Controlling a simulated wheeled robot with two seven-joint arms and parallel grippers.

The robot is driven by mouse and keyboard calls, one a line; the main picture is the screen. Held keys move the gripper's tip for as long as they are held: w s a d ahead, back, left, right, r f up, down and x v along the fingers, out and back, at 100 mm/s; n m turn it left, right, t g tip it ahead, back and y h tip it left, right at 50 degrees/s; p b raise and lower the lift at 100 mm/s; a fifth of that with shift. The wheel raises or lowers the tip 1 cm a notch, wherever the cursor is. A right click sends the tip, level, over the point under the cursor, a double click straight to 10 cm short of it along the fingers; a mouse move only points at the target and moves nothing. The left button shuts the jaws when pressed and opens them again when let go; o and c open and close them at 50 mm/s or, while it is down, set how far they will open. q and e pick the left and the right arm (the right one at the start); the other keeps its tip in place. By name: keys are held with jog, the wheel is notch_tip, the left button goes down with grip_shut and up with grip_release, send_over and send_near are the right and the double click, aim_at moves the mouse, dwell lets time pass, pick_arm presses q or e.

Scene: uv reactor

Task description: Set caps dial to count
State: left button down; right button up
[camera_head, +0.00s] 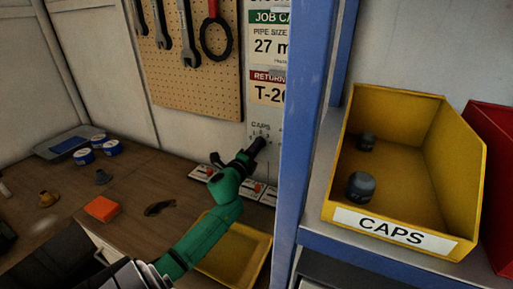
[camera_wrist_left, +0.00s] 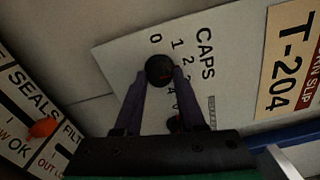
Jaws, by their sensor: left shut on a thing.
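The caps dial plate (camera_head: 262,129) is on the wall left of the blue post, with "CAPS" and numbers on it. In the left wrist view the plate (camera_wrist_left: 125,52) shows 0, 1, 2 and further numbers, partly covered. Its round black knob (camera_wrist_left: 160,69) sits between the fingertips of my left gripper (camera_head: 257,146), which is shut on it. A small red mark shows on the knob; which number it points to is unclear. My right gripper is not in view.
The blue post (camera_head: 304,120) stands close right of my left gripper. Small switch panels (camera_head: 205,172) lie below the dial. An orange block (camera_head: 102,209), blue-and-white rolls and a yellow tray (camera_head: 236,252) are on the bench. A pegboard (camera_head: 190,60) with wrenches hangs above.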

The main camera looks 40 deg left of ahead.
pick_arm(q)
jog(key=shift+n, duration=0.3)
jog(key=c, duration=0.5)
grip_release()
jog(key=shift+s, duration=0.1)
jog(key=b+v, duration=0.2)
jog(key=v, duration=1.2)
jog(key=shift+s+b, duration=0.25)
jog(key=shift+b, duration=0.05)
jog(key=shift+f, duration=0.1)
